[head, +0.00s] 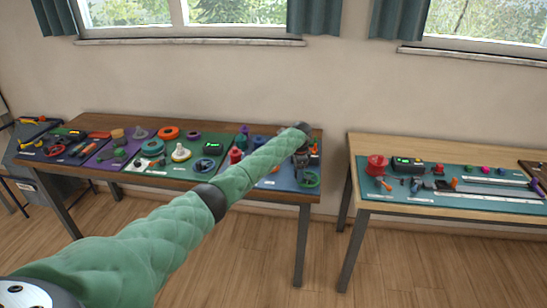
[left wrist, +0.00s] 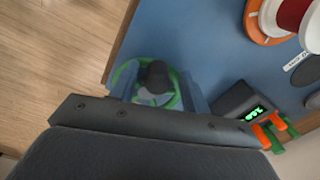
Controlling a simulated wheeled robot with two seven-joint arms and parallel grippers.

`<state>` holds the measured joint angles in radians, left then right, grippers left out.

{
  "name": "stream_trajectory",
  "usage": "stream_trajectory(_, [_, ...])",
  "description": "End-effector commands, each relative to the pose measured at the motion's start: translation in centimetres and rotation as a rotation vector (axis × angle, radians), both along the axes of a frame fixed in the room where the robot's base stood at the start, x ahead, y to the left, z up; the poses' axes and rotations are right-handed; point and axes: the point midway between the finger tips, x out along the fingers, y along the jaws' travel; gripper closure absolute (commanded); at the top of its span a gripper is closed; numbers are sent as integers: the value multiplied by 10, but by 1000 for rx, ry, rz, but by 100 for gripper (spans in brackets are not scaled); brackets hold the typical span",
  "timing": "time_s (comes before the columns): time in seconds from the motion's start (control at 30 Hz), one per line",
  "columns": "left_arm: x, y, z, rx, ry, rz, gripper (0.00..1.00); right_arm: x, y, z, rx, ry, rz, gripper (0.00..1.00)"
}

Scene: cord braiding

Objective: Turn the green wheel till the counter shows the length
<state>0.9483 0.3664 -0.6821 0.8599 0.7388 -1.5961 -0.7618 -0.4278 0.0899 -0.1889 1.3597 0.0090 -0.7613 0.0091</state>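The green wheel (head: 311,181) lies at the front right corner of the left table, on a blue mat. In the left wrist view the green wheel (left wrist: 174,101) is a ring with a dark round knob at its middle. My left gripper (head: 301,168) points down over it. In the left wrist view the fingers of the left gripper (left wrist: 160,92) stand apart on either side of the knob, over the ring; contact cannot be told. The counter (left wrist: 248,108) is a dark box with lit green digits, seen turned and too small to read surely. My right gripper is out of view.
Orange and green clips (left wrist: 270,131) lie beside the counter. A red and white spool on an orange ring (left wrist: 264,28) stands on the mat. The left table (head: 113,123) holds several other tools and spools. A second table (head: 400,146) stands to the right across a gap.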

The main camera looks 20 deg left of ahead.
Motion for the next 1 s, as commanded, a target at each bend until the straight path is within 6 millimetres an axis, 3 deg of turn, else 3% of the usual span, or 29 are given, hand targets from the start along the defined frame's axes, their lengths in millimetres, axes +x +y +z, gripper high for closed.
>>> stream_trajectory(0.4, [1, 0, 7, 0, -1, -1, 52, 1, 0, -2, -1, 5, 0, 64])
stream_trajectory(0.8, [1, 0, 62, 0, -1, -1, 52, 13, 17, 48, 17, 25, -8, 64])
stream_trajectory(1.0, [1, 0, 75, -1, 1, 0, 52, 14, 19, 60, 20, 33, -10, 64])
